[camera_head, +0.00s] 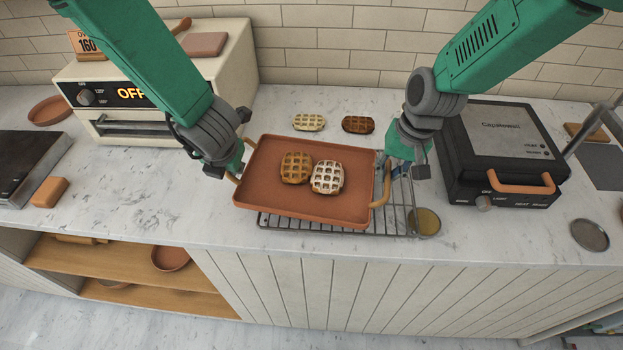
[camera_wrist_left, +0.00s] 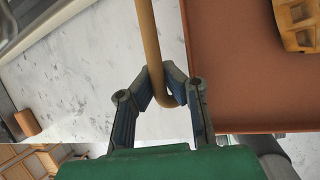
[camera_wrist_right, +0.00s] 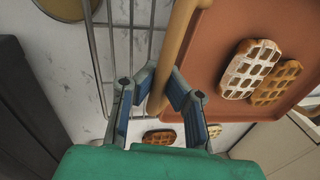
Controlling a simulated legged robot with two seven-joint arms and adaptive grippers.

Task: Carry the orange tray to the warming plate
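The orange tray (camera_head: 305,208) is in the middle of the head view, over part of a wire rack, with two waffles (camera_head: 327,177) on it. Whether it touches the rack is hard to tell. My left gripper (camera_head: 235,172) is closed around its left handle (camera_wrist_left: 147,35), which shows between the fingertips (camera_wrist_left: 166,88) in the left wrist view. My right gripper (camera_head: 385,163) is closed around its right handle (camera_wrist_right: 181,32), between the fingertips (camera_wrist_right: 163,85) in the right wrist view. A dark flat plate (camera_head: 25,160) at the far left looks like the warming plate.
The wire rack (camera_head: 400,210) shows under the tray's front and right edges. A cream oven (camera_head: 170,75) stands back left, a dark waffle press (camera_head: 505,150) right. Two waffles (camera_head: 358,124) lie behind the tray. An orange block (camera_head: 49,192) lies beside the dark plate. Counter left of the tray is clear.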

